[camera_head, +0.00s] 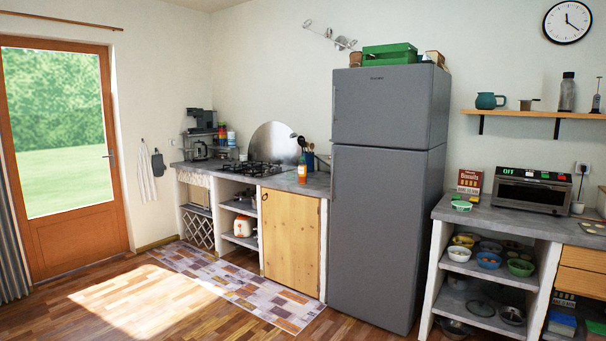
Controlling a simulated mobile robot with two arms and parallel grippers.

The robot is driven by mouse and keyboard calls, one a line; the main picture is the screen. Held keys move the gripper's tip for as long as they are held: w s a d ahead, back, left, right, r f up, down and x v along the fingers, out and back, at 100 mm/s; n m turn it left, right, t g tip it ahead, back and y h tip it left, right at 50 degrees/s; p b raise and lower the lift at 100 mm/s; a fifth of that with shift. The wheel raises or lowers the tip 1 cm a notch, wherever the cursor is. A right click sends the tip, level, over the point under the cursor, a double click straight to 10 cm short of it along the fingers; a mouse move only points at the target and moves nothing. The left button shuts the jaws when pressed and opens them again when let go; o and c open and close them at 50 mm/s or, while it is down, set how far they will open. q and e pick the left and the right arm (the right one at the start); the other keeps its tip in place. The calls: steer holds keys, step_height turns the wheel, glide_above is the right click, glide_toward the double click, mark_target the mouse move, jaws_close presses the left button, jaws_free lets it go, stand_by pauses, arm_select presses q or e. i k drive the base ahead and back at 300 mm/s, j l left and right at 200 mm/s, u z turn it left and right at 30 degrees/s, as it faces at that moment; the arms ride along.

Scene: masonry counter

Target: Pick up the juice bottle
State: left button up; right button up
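A small bottle (302,173) with an orange body and pale label, which looks like the juice bottle, stands upright on the masonry counter (262,180). It is near the counter's right end, left of the fridge and in front of a holder with dark utensils (309,157). It is small in the picture, so its label cannot be read. Neither of my grippers is in view.
A gas hob (250,168) lies left of the bottle. The tall grey fridge (385,190) bounds the counter on the right. A patterned rug (240,288) lies before the counter. The wooden floor (200,320) in front is clear. A toaster oven (531,189) stands at right.

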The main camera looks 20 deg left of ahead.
mark_target(302, 165)
steer(key=u, duration=0.35)
steer(key=i, duration=1.15)
steer(key=i+j, duration=0.1)
steer(key=i, duration=1.05)
steer(key=i+z, duration=0.1)
steer(key=i, duration=1.05)
steer(key=i+j, duration=0.15)
steer(key=i, duration=1)
